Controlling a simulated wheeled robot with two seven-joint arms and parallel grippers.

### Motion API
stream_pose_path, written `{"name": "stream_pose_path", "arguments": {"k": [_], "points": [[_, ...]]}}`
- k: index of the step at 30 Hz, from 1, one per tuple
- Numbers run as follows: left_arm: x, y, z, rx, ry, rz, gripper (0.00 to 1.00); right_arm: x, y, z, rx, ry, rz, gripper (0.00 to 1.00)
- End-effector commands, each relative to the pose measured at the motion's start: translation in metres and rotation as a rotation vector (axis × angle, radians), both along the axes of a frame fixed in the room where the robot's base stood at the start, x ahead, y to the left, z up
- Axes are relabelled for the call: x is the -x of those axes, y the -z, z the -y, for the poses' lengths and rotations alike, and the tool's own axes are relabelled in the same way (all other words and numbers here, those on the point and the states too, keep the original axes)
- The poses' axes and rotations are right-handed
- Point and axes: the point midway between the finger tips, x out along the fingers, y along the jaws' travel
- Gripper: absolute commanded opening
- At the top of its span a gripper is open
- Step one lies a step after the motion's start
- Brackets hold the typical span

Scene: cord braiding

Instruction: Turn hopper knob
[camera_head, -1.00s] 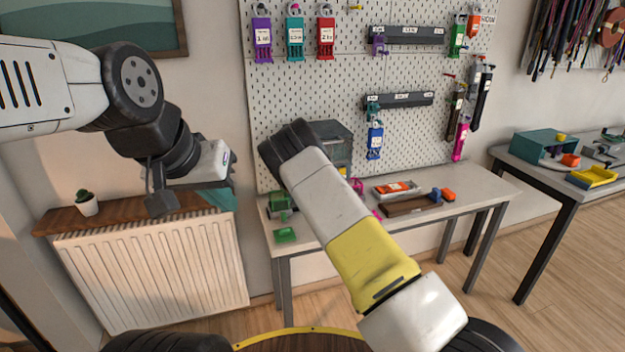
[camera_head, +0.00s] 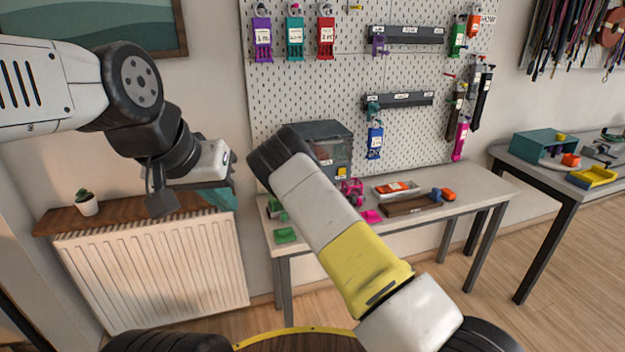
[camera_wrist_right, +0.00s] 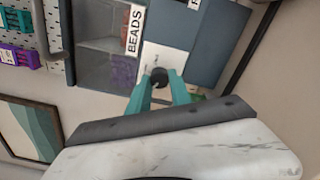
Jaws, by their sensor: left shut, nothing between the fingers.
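The bead hopper (camera_head: 330,140), a grey see-through bin, stands on the bench against the pegboard, partly behind my right arm. The right wrist view shows its clear window (camera_wrist_right: 108,68) and BEADS label, turned sideways. The black round hopper knob (camera_wrist_right: 158,76) sits on a white panel beside the label. The teal fingertips of my right gripper (camera_wrist_right: 161,82) are apart, one on each side of the knob; I cannot tell whether they touch it. My left gripper (camera_head: 217,198) is shut and empty above the radiator shelf, far left of the hopper.
The bench (camera_head: 462,190) holds a pink item (camera_head: 352,187), a tray with an orange item (camera_head: 396,188), a brown tray (camera_head: 412,206) and green pieces (camera_head: 285,235). The pegboard (camera_head: 345,82) rises behind. A small plant (camera_head: 86,204) stands on the shelf at left.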

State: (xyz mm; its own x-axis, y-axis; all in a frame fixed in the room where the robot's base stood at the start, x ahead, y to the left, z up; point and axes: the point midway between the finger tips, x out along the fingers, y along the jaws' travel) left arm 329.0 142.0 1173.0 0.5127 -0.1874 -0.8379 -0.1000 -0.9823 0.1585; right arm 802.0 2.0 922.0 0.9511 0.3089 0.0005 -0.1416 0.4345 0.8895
Motion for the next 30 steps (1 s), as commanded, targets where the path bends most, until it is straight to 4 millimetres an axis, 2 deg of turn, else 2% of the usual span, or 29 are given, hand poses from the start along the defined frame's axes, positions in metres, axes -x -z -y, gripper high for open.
{"name": "stream_pose_path", "arguments": {"k": [1, 3, 14, 17, 24, 30], "points": [[0.0, 0.0, 0.0, 0.0, 0.0, 0.0, 0.0, 0.001, 0.002, 0.0, 0.002, -0.001, -0.005, 0.33], [0.0, 0.0, 0.0, 0.0, 0.0, 0.0, 0.0, 0.001, 0.002, 0.0, 0.001, -0.001, -0.004, 0.47], [0.0, 0.0, 0.0, 0.0, 0.0, 0.0, 0.0, 0.003, 0.001, 0.001, -0.001, 0.0, -0.002, 0.47], [0.0, 0.0, 0.0, 0.0, 0.0, 0.0, 0.0, 0.013, 0.001, 0.004, 0.0, 0.0, -0.003, 0.47], [0.0, 0.0, 0.0, 0.0, 0.0, 0.0, 0.0, 0.052, 0.001, 0.017, 0.001, 0.001, -0.004, 0.47], [0.0, 0.0, 0.0, 0.0, 0.0, 0.0, 0.0, 0.072, 0.001, 0.023, 0.0, 0.0, -0.002, 0.47]]}}
